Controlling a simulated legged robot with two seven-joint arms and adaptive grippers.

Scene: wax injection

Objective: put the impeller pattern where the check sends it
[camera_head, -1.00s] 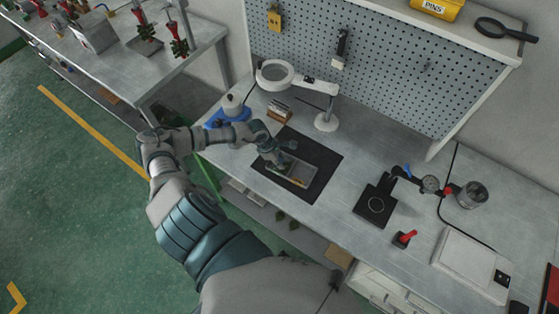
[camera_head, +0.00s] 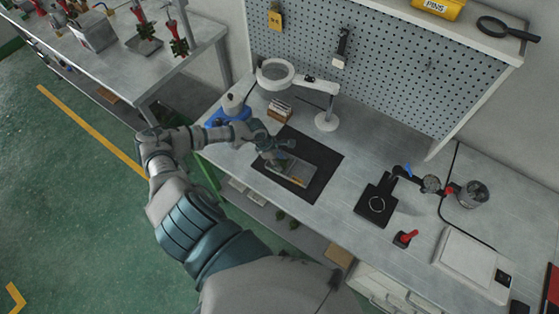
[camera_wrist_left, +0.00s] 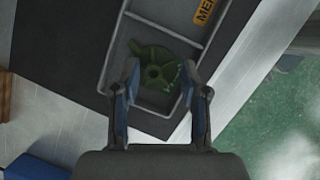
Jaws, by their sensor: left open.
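The impeller pattern (camera_wrist_left: 158,72) is a dark green wheel with a round hub and vanes. It lies in a grey metal tray (camera_wrist_left: 196,58) with a yellow label, seen in the left wrist view. The tray also shows in the head view (camera_head: 298,179), on a dark mat (camera_head: 322,166). My left gripper (camera_wrist_left: 166,76) is open, its two fingers on either side of the pattern and apart from it as far as I can tell. In the head view my left gripper (camera_head: 277,160) hides most of the tray's left end. My right gripper is not in view.
A black gauge stand (camera_head: 377,204) with a dial, a red-handled block (camera_head: 405,238) and a flat grey scale (camera_head: 468,264) stand to the right. A magnifier lamp (camera_head: 326,121) and a small wooden rack (camera_head: 279,110) stand behind. The bench between mat and gauge is clear.

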